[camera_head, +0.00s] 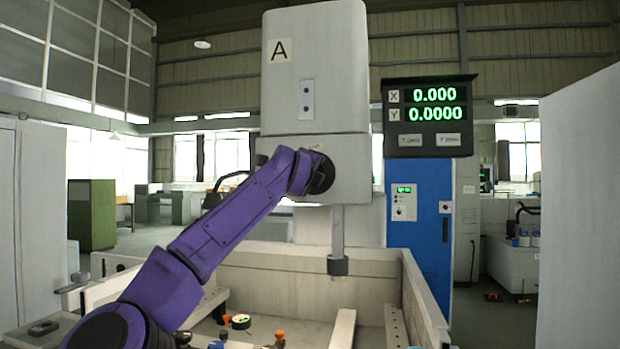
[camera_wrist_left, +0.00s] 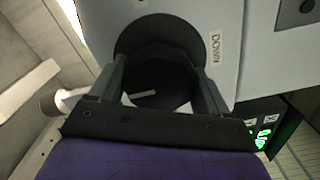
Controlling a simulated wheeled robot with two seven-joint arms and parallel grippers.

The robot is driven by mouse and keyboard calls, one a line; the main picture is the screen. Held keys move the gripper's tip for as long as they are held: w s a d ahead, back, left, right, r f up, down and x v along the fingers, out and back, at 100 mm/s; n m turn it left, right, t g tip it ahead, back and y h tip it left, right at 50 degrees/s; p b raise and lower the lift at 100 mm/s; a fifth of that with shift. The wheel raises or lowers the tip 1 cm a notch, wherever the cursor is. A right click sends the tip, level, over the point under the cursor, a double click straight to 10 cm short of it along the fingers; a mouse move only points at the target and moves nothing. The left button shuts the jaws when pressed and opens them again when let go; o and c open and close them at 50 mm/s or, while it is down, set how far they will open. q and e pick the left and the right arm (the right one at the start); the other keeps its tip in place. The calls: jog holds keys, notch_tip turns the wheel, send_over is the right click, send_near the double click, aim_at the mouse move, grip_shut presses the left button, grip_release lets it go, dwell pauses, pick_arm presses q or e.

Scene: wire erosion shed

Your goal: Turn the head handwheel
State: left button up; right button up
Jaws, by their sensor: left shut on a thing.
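The machine head (camera_head: 316,80) is a tall grey block marked "A". The black round handwheel (camera_head: 322,173) sits on the front of its lower part, partly covered by my purple left arm. In the left wrist view the handwheel (camera_wrist_left: 160,60) fills the middle, with a "DOWN" label (camera_wrist_left: 215,48) beside it on the grey housing. My left gripper (camera_wrist_left: 165,90) is shut on the handwheel, one finger on each side of its hub. The fingers are hidden by the arm in the head view. My right gripper is in neither view.
Below the head is an open tank (camera_head: 290,275) with rails and small coloured parts. A spindle (camera_head: 337,240) hangs over the tank. A grey panel (camera_head: 582,220) stands at the right.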

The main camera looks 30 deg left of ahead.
pick_arm(q)
jog(key=shift+f+n, duration=0.1)
jog(key=shift+n, duration=0.7)
jog(key=o, duration=1)
jog(key=shift+w+d, duration=0.1)
jog(key=b+v, duration=0.8)
jog(key=v, duration=0.2)
jog(key=shift+s, duration=0.25)
